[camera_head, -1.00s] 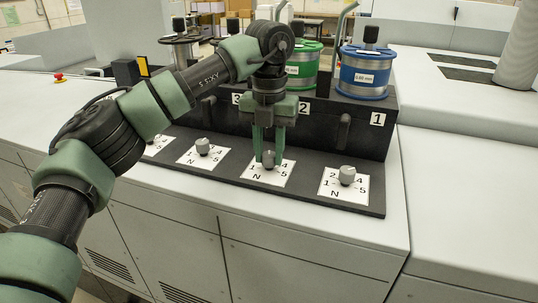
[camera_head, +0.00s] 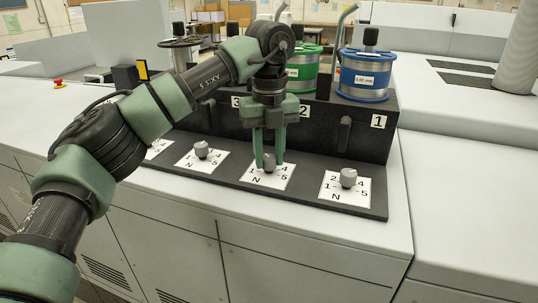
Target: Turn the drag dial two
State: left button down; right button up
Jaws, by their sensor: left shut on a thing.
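Several grey dials on white number cards stand in a row on a black panel (camera_head: 300,198). Drag dial two (camera_head: 269,163) is below the label 2 (camera_head: 304,111), on a card (camera_head: 255,183) marked N, 1, 4 and 5 where it shows. My left gripper (camera_head: 270,163) points down over this dial, its green fingers shut on it from both sides. The fingers and arm hide part of the card and the dial's pointer, so I cannot tell its setting. My right gripper is not in view.
Dial one (camera_head: 348,178) stands to the right and another dial (camera_head: 201,149) to the left. Behind rise the black box front, a green spool (camera_head: 305,75) and a blue spool (camera_head: 364,76). A red button (camera_head: 59,85) is at the far left. The white top at right is clear.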

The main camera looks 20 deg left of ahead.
aim_at(270, 158)
pick_arm(q)
jog(key=shift+f, duration=0.1)
jog(key=c, duration=1.1)
grip_release()
jog(key=shift+o, duration=0.2)
jog(key=shift+r, duration=0.5)
notch_tip(270, 158, up, 7)
